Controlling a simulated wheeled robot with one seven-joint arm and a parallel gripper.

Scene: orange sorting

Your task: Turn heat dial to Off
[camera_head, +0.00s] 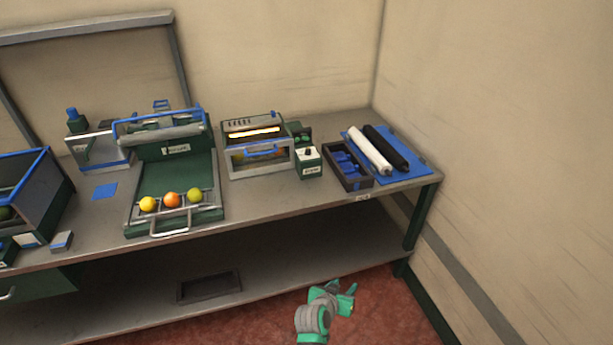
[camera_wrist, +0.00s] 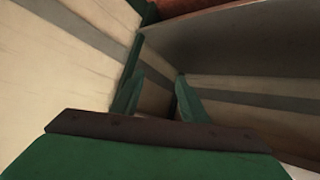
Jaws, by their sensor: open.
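The heater (camera_head: 232,128) stands on the bench in the head view, with an orange bar glowing inside it. A small green control box (camera_head: 310,171) with a pale top stands at its right front corner. A dark knob (camera_head: 307,151), which looks like the heat dial, sits on top. Its setting is too small to read. My gripper (camera_head: 346,291) is open and empty, low in front of the bench and well apart from the dial. Its two green fingers (camera_wrist: 157,90) show spread in the wrist view, where the dial is not seen.
A dark tray with blue inserts (camera_head: 348,187) stands right of the control box, beside a blue mat (camera_head: 418,167) with a white and a black roll. A green rack (camera_head: 213,213) with several fruits is left. The bench front edge (camera_head: 270,202) and right wall bound the space.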

